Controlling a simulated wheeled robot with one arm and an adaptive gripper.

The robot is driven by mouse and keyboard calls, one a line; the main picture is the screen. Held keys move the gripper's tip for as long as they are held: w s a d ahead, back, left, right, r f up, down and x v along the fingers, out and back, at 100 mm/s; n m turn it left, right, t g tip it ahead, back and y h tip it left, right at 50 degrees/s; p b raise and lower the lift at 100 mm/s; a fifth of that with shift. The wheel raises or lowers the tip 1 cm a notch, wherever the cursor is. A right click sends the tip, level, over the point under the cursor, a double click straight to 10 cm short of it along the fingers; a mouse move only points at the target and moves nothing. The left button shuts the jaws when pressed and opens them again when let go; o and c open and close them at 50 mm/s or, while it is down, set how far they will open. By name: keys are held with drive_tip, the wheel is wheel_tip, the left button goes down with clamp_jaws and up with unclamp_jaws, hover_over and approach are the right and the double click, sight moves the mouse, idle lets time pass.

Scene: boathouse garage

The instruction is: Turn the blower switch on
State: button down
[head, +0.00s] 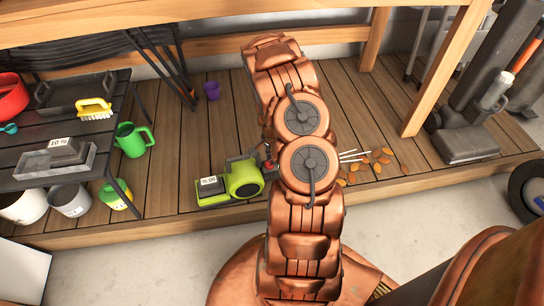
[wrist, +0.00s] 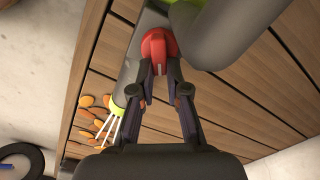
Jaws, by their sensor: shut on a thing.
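The blower (head: 243,179) lies on the wooden deck in the head view, lime green and dark grey, just left of my arm. Its red switch (wrist: 158,48) is at the top centre of the wrist view, against the grey body. A small red part also shows beside my arm in the head view. My gripper (wrist: 160,72) has its two fingers on either side of the red switch and is shut on it. My arm hides the right part of the blower in the head view. Whether the switch is turned cannot be told.
Orange leaves (head: 382,158) and white tines (head: 353,156) lie right of my arm. A dark table (head: 98,160) at left holds a yellow brush (head: 94,108). A green jug (head: 133,140) stands near it. A wooden post (head: 430,80) and a vacuum (head: 470,140) are at right.

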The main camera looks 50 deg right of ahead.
drive_tip(key=c, duration=1.4)
unclamp_jaws()
drive_tip(key=shift+c, duration=0.2)
drive_tip(key=shift+r, duration=0.1)
wheel_tip(320, 180, up, 12)
